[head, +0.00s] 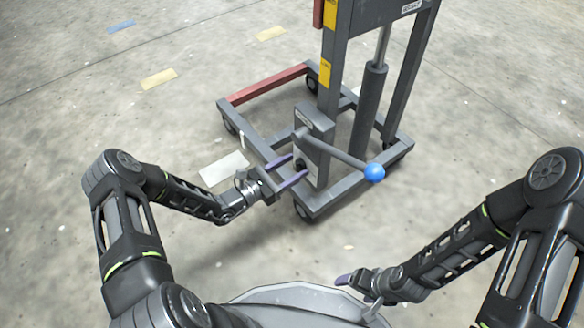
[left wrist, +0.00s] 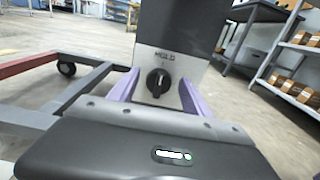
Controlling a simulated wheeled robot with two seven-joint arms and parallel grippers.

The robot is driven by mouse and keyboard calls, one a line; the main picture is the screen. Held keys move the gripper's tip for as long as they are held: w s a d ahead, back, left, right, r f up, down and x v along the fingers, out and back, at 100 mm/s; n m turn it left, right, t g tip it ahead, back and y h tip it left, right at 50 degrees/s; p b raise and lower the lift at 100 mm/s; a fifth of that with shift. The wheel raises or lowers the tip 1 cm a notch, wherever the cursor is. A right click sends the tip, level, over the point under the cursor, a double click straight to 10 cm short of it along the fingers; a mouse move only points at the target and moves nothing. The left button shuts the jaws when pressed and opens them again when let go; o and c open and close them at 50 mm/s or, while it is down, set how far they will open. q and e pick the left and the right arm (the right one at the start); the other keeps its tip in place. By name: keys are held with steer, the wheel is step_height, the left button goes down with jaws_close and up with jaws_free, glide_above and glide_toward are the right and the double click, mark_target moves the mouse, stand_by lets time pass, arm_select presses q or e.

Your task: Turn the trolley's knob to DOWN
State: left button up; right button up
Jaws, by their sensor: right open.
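The trolley (head: 268,145) is a grey wheeled frame with a mast, a hydraulic cylinder and a lever with a blue ball end. Its black knob (left wrist: 159,83) sits on a grey box face below a label that seems to read HOLD. The knob's light pointer mark looks roughly upright. In the head view the knob (head: 300,165) is small and dark. My left gripper (head: 292,170) is open, its purple fingers apart on either side of the knob in the left wrist view (left wrist: 158,92); contact cannot be told. My right gripper (head: 354,286) is open and empty, low near my base.
The lever's blue ball (head: 374,172) sticks out to the right of the knob box. A red bar (head: 268,84) forms the trolley's far left edge. Shelves with boxes (left wrist: 297,75) stand at the right in the left wrist view.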

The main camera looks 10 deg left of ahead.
arm_select(q)
jaws_close()
stand_by(0.4)
